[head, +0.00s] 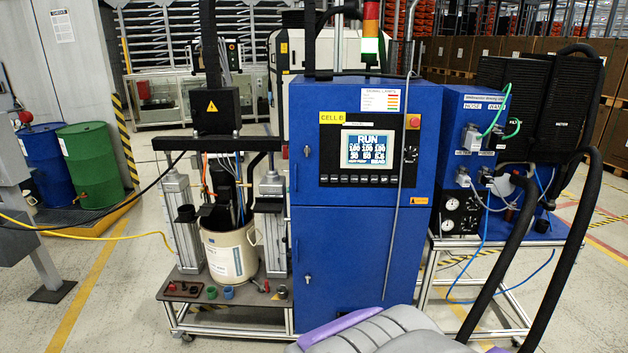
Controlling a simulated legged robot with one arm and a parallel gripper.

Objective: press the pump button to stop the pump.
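The blue control cabinet (340,250) stands upright in the middle of the head view. Its black panel holds a lit screen (367,149) that reads RUN above rows of numbers. A row of small dark buttons (360,179) runs under the screen. A yellow and red button (413,121) sits at the panel's upper right. I cannot tell which one is the pump button. The drum pump (228,185) stands left of the cabinet over a cream drum (231,252), between two silver cylinders. My gripper is not in view; only a grey and purple part of my body shows at the bottom.
A thin grey rod (398,190) crosses the cabinet front. Thick black hoses (580,230) curve down at right, beside a blue unit with gauges (462,205). A low cart (225,296) carries the drum. Blue and green barrels (90,163) stand far left.

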